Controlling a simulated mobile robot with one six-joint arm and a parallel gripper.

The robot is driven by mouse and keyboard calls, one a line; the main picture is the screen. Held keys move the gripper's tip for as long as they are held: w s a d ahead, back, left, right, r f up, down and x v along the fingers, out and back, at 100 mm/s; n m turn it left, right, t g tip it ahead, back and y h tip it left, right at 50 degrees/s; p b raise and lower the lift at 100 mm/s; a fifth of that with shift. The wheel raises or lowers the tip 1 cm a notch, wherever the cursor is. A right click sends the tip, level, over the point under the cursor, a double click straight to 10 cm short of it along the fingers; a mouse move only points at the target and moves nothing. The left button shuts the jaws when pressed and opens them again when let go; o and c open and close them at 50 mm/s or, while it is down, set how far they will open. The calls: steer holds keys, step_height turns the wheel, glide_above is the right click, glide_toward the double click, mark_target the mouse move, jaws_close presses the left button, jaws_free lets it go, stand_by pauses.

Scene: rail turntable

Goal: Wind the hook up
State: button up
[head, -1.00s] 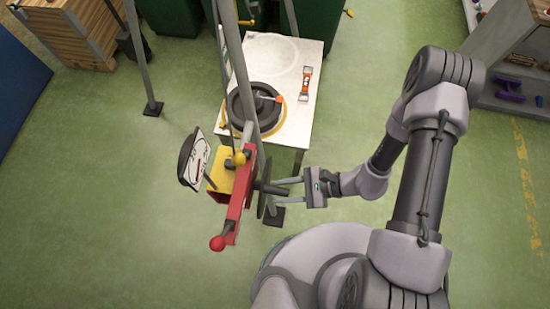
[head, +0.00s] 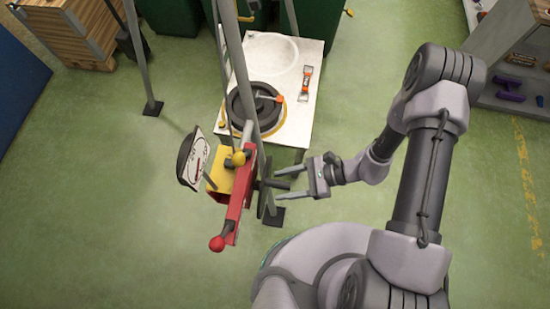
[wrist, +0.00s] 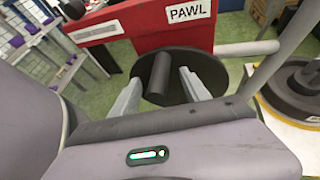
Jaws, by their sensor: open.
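The winch has a yellow body (head: 219,180) on a grey post, with a red bar (head: 238,197) that ends in a red ball (head: 216,244). In the wrist view the red bar carries the label PAWL (wrist: 189,9). A dark disc (wrist: 205,68) faces my gripper, with a dark round handle (wrist: 158,75) standing out from it. My gripper (head: 278,185) is open, its two fingers pointing at the disc. In the wrist view the fingers (wrist: 160,95) lie on either side of the handle, with gaps visible. I cannot make out the hook.
A white-faced dial (head: 196,162) stands left of the winch. Behind is a white table (head: 290,125) with a black round turntable (head: 246,98) and an orange-ended tool (head: 306,84). Grey posts rise beside the winch. Green floor is clear at front left.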

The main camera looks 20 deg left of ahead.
steer(key=w+d, duration=0.1)
steer(key=d, duration=0.6)
steer(key=shift+w+d, duration=0.25)
steer(key=shift+w, duration=0.15)
